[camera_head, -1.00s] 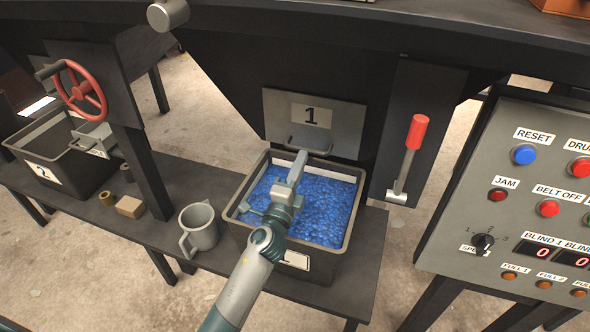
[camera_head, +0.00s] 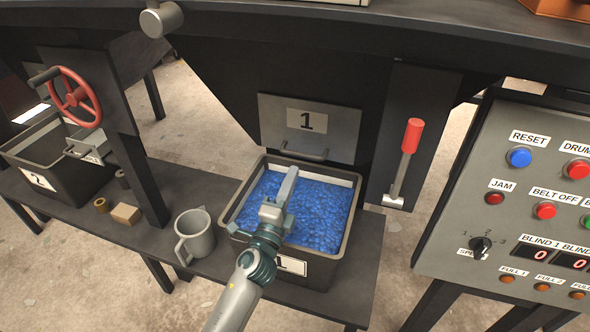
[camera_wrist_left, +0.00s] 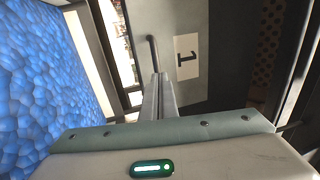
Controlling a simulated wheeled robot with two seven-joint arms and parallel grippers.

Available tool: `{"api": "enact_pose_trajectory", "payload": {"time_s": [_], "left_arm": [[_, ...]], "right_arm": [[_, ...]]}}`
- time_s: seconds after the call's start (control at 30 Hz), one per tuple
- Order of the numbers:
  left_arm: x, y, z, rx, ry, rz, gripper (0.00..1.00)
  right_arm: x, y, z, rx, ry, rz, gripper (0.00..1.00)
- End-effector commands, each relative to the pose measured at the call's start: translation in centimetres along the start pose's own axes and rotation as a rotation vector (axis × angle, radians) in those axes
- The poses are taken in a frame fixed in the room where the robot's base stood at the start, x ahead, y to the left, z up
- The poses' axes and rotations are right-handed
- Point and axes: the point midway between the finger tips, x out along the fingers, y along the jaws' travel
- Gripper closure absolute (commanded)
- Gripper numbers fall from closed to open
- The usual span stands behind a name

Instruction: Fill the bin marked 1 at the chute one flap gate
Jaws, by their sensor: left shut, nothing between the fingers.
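The flap gate marked 1 (camera_head: 340,134) hangs closed on the black chute, with a bar handle (camera_head: 304,154) along its lower edge. The bin marked 1 (camera_head: 337,262) stands below it, holding blue pieces (camera_head: 322,212) to near its rim. My left gripper (camera_head: 290,172) is over the bin, shut and empty, its tips just short of the handle. The blue pieces (camera_wrist_left: 45,85) fill the left side. My right gripper is out of view.
A red-topped lever (camera_head: 410,150) stands right of the flap. A control panel (camera_head: 480,220) is at the right. A grey mug (camera_head: 196,240) stands left of the bin on the bench (camera_head: 165,255). The bin marked 2 (camera_head: 25,160) and a red handwheel (camera_head: 75,95) are at the left.

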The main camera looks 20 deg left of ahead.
Motion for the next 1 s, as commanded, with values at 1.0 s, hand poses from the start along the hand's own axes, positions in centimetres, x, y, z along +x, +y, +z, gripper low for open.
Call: {"api": "enact_pose_trajectory", "payload": {"time_s": [1.0], "left_arm": [[-8.7,-2.0,0.0,0.0,0.001,0.001,1.0]], "right_arm": [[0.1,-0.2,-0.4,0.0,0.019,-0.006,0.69]]}}
